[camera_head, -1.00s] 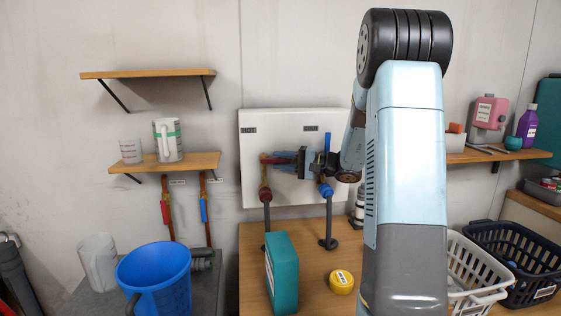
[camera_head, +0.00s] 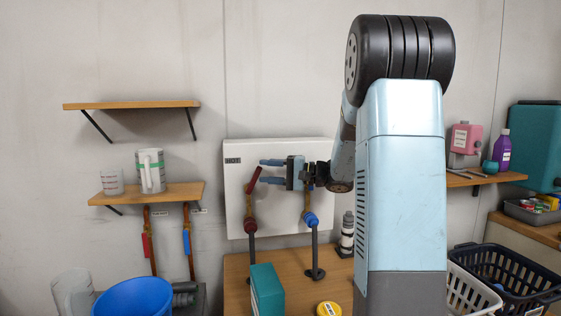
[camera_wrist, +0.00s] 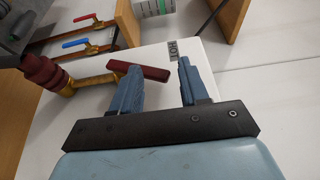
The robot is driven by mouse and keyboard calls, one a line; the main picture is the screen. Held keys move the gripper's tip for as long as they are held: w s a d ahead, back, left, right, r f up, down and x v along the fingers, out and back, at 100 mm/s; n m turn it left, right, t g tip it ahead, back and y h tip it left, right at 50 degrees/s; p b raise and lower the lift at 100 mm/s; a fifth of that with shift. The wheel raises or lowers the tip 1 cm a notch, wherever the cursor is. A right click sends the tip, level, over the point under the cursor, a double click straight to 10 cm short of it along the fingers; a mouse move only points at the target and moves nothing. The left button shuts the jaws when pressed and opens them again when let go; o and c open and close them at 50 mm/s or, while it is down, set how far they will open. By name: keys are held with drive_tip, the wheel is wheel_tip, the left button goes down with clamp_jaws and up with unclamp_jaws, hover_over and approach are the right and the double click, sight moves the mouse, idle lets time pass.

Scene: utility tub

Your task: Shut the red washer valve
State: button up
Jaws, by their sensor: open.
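The red washer valve is at the left of the white panel (camera_head: 280,222), under the HOT label (camera_head: 232,160). Its red lever (camera_head: 254,180) stands steeply, its top leaning right. Below it are a brass body and a red collar (camera_head: 250,225). In the wrist view the red lever (camera_wrist: 150,72) lies across the tip of the left finger, its right end in the space between the fingers. I cannot tell whether they touch. My gripper (camera_head: 262,172) is open and points left at the lever's upper end; it also shows in the wrist view (camera_wrist: 160,78).
A blue valve (camera_head: 310,219) stands right of the red one, partly hidden by my gripper. Another red-handled valve (camera_head: 146,246) and blue-handled valve (camera_head: 186,242) hang below the left shelf.

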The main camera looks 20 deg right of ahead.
drive_tip(key=s+r, duration=0.5)
drive_tip(key=s, duration=0.5)
drive_tip(key=shift+s+a+r, duration=0.2)
drive_tip(key=shift+a+r, duration=0.15)
drive_tip(key=shift+r, duration=0.05)
drive_tip(key=shift+c, duration=0.4)
